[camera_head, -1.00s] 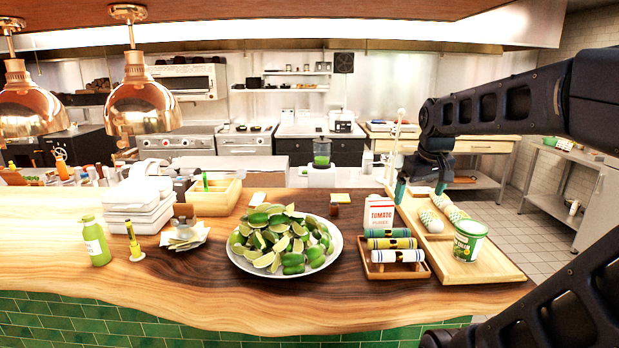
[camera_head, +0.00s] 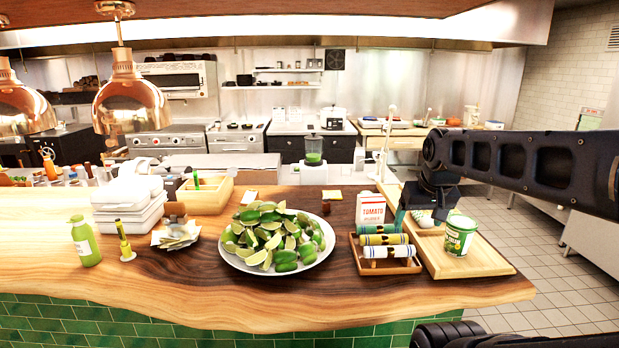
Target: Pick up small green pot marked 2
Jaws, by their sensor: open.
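A small green and white pot (camera_head: 460,237) stands upright on the front part of the wooden tray at the right of the counter. The lettering on its label is too small to read, and I cannot make out a 2. My gripper (camera_head: 423,215) is open, fingers pointing down, over the tray just behind and to the left of the pot. The teal left finger shows; the other is partly hidden. A pale patterned item on the tray (camera_head: 425,221) shows between the fingers. My gripper appears apart from the pot.
Left of the tray (camera_head: 470,266) stand a small wooden rack with rolled cloths (camera_head: 384,247) and a tomato carton (camera_head: 370,208). A platter of limes (camera_head: 278,240) fills the counter's middle. The counter's front edge is close to the pot.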

